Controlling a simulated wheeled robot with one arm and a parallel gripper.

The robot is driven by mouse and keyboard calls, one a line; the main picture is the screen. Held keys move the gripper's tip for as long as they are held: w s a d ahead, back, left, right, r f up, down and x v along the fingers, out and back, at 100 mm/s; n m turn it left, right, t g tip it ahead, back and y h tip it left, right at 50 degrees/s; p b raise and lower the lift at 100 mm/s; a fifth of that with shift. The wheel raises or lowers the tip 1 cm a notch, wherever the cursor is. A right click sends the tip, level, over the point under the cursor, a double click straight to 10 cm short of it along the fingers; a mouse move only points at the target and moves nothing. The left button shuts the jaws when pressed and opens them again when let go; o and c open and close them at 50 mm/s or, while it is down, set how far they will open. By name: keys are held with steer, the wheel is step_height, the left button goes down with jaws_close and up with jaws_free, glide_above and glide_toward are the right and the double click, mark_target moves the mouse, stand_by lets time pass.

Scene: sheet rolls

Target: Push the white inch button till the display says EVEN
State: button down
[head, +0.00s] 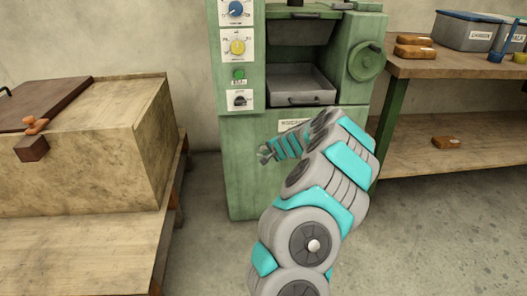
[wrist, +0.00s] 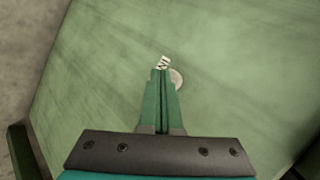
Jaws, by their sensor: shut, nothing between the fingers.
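My gripper (head: 264,154) is shut and empty, in front of the lower green front of the machine (head: 245,185). In the wrist view its fingertips (wrist: 161,72) are together. Just behind and right of them is a pale round disc (wrist: 178,79) on a green surface, partly hidden by the fingers. It may be the white inch button, but I cannot tell for sure. I cannot tell whether the fingers touch it. A small black-and-white marking (wrist: 163,62) shows just above the fingertips. I can read no display saying EVEN in either view.
The machine's panel carries a blue knob (head: 236,9), a yellow knob (head: 238,48), a green button (head: 238,74) and a black switch (head: 240,100). A wooden box (head: 110,150) stands left. A workbench (head: 440,66) with boxes stands right. Floor between is clear.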

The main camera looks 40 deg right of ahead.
steer(key=shift+w+d, duration=0.25)
steer(key=shift+w, duration=0.15)
stand_by(0.5)
steer(key=shift+s, duration=0.15)
steer(key=shift+s+a, duration=0.5)
steer(key=shift+s, duration=0.15)
stand_by(0.3)
steer(key=shift+s+a, duration=0.4)
steer(key=shift+s, duration=0.3)
steer(key=shift+s+a, duration=0.45)
steer(key=shift+s, duration=0.3)
steer(key=shift+s+a, duration=0.4)
steer(key=shift+s, duration=0.3)
